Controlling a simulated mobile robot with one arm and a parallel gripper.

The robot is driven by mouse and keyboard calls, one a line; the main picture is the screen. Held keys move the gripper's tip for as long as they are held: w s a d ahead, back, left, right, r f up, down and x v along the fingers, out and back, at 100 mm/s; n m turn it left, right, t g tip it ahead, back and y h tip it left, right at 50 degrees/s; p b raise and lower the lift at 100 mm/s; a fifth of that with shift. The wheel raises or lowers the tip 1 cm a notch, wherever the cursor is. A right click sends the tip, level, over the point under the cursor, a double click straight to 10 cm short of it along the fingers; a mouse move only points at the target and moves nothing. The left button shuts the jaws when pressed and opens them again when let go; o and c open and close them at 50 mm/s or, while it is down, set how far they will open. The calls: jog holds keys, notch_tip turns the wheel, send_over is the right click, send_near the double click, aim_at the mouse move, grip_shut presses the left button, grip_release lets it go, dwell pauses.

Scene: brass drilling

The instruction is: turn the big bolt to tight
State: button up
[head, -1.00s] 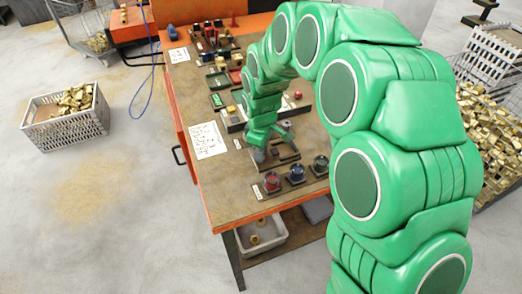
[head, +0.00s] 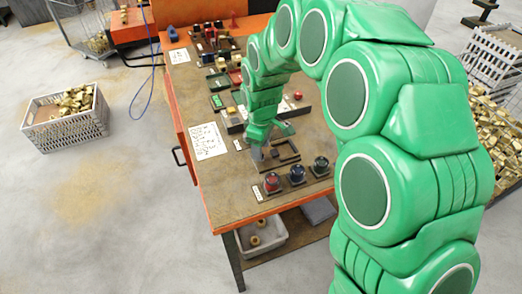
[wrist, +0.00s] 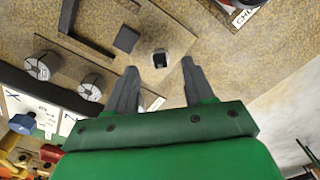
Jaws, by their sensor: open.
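In the wrist view, a small upright piece with a dark square top and a pale side (wrist: 160,59) stands on a brown plate. It looks like the bolt, but no marking on it is readable. My gripper (wrist: 160,66) is open, its two grey fingers apart. The piece shows between and just beyond the fingertips, with no visible contact. In the head view my gripper (head: 259,154) is low over the workbench, beside a dark frame (head: 284,161). The bolt cannot be made out there.
Red (head: 272,181), blue (head: 297,173) and dark green (head: 320,165) knobs stand at the bench's front edge. Two round silver pieces (wrist: 42,66) (wrist: 90,88) are left of the fingers. A paper sheet (head: 208,141) lies on the bench (head: 228,199).

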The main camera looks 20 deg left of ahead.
notch_tip(320, 180, up, 5)
jog(key=shift+r, duration=0.2)
dwell(0.3)
